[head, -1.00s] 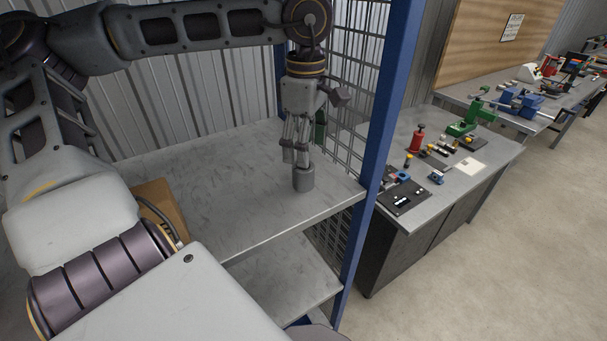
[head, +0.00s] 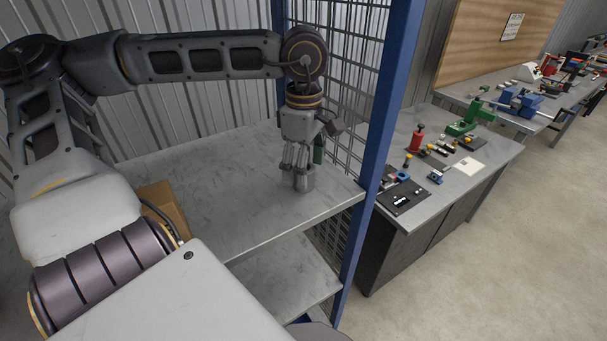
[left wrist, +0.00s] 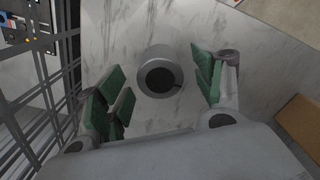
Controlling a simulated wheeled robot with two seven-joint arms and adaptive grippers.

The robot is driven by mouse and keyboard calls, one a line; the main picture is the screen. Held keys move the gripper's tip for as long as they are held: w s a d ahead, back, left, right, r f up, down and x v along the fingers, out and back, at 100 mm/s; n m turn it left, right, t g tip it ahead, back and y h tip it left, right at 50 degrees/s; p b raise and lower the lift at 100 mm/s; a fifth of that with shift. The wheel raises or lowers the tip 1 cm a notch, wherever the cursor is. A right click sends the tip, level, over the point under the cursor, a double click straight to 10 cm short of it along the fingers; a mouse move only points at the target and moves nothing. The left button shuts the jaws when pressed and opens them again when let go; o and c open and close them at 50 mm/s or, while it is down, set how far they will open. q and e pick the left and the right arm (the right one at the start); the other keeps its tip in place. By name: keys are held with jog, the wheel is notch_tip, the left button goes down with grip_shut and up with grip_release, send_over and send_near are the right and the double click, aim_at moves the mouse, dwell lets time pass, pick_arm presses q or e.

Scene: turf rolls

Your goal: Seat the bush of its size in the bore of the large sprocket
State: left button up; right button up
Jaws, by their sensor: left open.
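A grey, round, upright cylinder (head: 306,186), which looks like a bush, stands on the metal shelf (head: 235,215) near its right end. In the left wrist view the cylinder (left wrist: 161,53) shows a dark round hole with a small notch on its right side. My left gripper (head: 303,170) points down at the cylinder, open. Its green-padded fingers show in the left wrist view on either side of the cylinder, with gaps to it. I cannot make out the large sprocket in any view. My right gripper is not in view.
A blue post (head: 389,110) and wire mesh (head: 348,70) stand just right of the gripper. A brown box (head: 165,205) lies on the shelf at left. A workbench (head: 470,190) with several tools and parts stands beyond the post. The shelf's middle is clear.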

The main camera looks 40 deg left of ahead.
pick_arm(q)
jog(key=shift+f, duration=1.2)
jog(key=c, duration=1.3)
jog(key=shift+o, duration=0.2)
jog(key=shift+r, duration=0.2)
